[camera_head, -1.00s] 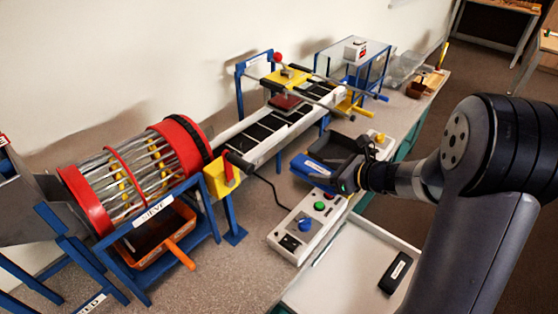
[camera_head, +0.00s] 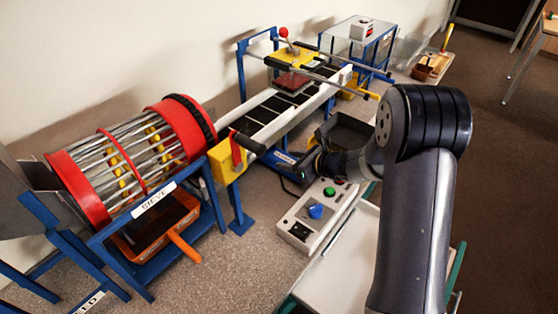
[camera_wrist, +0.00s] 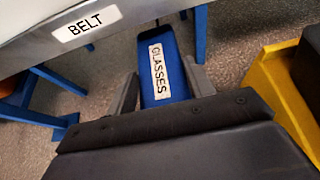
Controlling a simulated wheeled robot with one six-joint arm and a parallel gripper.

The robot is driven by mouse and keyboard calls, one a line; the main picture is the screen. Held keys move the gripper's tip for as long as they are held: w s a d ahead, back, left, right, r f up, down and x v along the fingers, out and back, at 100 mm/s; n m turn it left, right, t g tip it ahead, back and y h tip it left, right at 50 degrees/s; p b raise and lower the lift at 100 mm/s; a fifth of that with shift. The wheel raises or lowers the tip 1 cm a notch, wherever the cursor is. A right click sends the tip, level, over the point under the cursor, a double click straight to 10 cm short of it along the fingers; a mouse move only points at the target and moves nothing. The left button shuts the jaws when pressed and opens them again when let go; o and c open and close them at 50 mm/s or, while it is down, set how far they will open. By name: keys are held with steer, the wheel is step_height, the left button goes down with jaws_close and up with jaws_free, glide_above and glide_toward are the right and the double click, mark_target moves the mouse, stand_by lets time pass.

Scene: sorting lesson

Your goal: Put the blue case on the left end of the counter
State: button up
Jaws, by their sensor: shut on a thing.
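The blue case (camera_wrist: 163,72), with a white GLASSES label, is between the two fingers of my gripper (camera_wrist: 163,82) in the wrist view, and the gripper is shut on it. In the head view the case (camera_head: 283,157) partly shows under the front side of the conveyor belt, low over the counter. My gripper (camera_head: 304,163) is partly hidden there by my arm. I cannot tell whether the case touches the counter. The grey speckled counter (camera_head: 235,265) runs from lower left to upper right.
The conveyor belt (camera_head: 262,138) is close beside the case; its BELT label (camera_wrist: 87,25) shows. The SIEVE drum (camera_head: 130,160) and orange tray (camera_head: 150,240) stand left. A control box (camera_head: 300,233) is in front, a dark bin (camera_head: 350,132) behind. Bare counter lies between sieve and control box.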

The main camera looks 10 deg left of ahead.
mark_target(278, 160)
steer(key=x, duration=0.5)
steer(key=shift+f, duration=0.35)
steer(key=shift+w+a+f, duration=0.1)
steer(key=shift+f, duration=0.05)
steer(key=shift+f, duration=0.15)
steer(key=o, duration=1)
